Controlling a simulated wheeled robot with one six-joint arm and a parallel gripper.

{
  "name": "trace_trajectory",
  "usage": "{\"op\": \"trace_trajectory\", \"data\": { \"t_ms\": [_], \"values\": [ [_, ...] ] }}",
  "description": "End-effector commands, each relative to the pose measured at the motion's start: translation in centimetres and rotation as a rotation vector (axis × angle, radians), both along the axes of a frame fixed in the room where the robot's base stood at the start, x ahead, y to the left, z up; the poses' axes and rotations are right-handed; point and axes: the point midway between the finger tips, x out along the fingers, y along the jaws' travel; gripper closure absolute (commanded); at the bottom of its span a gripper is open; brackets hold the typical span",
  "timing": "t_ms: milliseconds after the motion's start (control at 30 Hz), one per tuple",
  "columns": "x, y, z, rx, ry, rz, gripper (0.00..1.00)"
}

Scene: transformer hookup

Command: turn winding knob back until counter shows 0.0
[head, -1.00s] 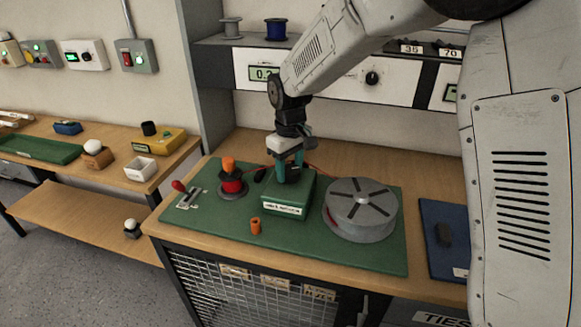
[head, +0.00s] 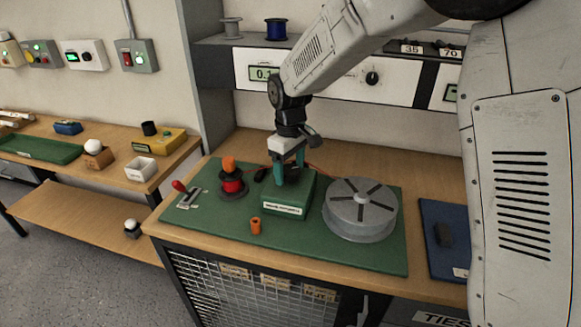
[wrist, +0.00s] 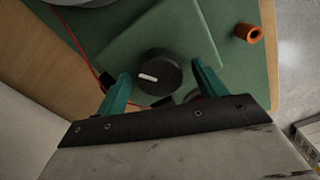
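The winding knob (wrist: 158,72) is round and black with a white pointer mark, on top of a green box (head: 291,207). My gripper (wrist: 161,72) has its two teal fingers on either side of the knob, with a visible gap at each side.
A grey slotted drum (head: 360,208) stands right of the box. A red coil with an orange top (head: 231,180) and a red-handled lever (head: 180,187) are to the left. An orange sleeve (head: 255,226) stands in front. A red wire runs behind the knob.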

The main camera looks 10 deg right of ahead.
Motion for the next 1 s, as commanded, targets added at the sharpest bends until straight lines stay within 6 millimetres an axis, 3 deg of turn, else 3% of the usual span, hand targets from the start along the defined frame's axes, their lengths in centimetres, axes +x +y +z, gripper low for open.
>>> {"op": "trace_trajectory", "data": {
  "t_ms": [267,700,1000],
  "values": [
    [0.0,0.0,0.2,0.000,-0.001,-0.001,0.30],
    [0.1,0.0,6.7,0.001,-0.003,0.000,0.30],
    [0.0,0.0,7.8,0.000,0.000,0.000,0.30]
  ]
}}
